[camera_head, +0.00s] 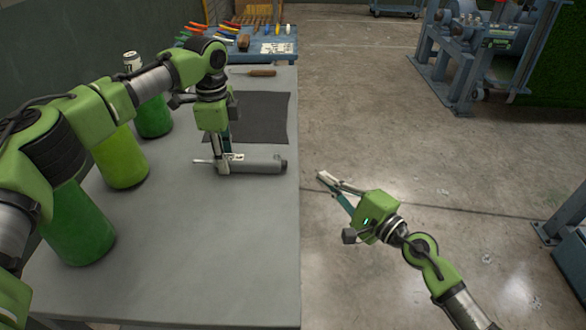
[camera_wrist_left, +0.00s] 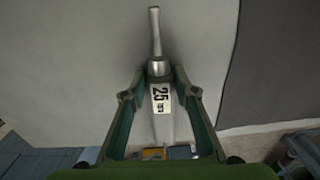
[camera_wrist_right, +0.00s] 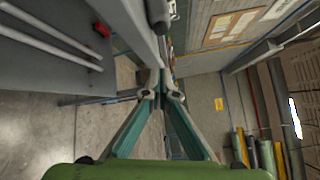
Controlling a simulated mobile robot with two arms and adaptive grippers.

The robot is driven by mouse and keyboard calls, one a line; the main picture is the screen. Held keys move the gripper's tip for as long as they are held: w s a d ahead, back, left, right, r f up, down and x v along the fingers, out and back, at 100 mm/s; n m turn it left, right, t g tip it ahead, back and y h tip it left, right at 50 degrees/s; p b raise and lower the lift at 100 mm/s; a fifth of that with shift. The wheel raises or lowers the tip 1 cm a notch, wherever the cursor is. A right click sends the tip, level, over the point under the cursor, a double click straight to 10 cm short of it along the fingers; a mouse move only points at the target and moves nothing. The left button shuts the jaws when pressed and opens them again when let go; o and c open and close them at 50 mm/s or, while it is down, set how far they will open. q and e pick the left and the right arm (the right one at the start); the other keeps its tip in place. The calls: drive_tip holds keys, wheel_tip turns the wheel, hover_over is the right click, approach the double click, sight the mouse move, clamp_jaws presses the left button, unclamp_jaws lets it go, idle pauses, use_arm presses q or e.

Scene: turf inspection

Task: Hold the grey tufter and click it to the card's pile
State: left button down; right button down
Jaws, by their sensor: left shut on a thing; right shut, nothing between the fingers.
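The grey tufter (camera_head: 258,166) is a cylinder with a thin nozzle at its left end and a pale label. It is level, on or just above the grey table; I cannot tell which. My left gripper (camera_head: 223,168) is shut around it near the nozzle end. The left wrist view shows the tufter (camera_wrist_left: 163,110) between the fingers, its label reading 25. My right gripper (camera_head: 321,177) is shut and empty beyond the table's right edge; its closed tips (camera_wrist_right: 160,90) show in the right wrist view. I cannot make out the card with certainty.
A dark flat sheet (camera_head: 262,110) lies on the table (camera_head: 190,255) behind the tufter. Three green rolls (camera_head: 80,225) stand along the left. A brown-handled tool (camera_head: 262,72) lies at the back. A blue bench (camera_head: 270,57) with coloured tools stands beyond. The table's front is clear.

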sight(295, 174)
drive_tip(key=shift+w+d+r+m+t+y, duration=0.15)
drive_tip(key=shift+w+d+r+m+t, duration=0.1)
drive_tip(key=shift+w+d+m, duration=0.75)
drive_tip(key=shift+w+d+r+m+t+y, duration=0.2)
drive_tip(key=shift+w+d+m, duration=0.4)
drive_tip(key=shift+m, duration=0.7)
drive_tip(key=a, duration=0.8)
drive_tip(key=shift+a, duration=0.4)
drive_tip(key=shift+a, duration=0.4)
use_arm(q)
drive_tip(key=shift+d, duration=0.1)
use_arm(e)
drive_tip(key=shift+s+a, duration=0.1)
drive_tip(key=shift+a, duration=0.6)
idle(0.4)
drive_tip(key=shift+d, duration=1.1)
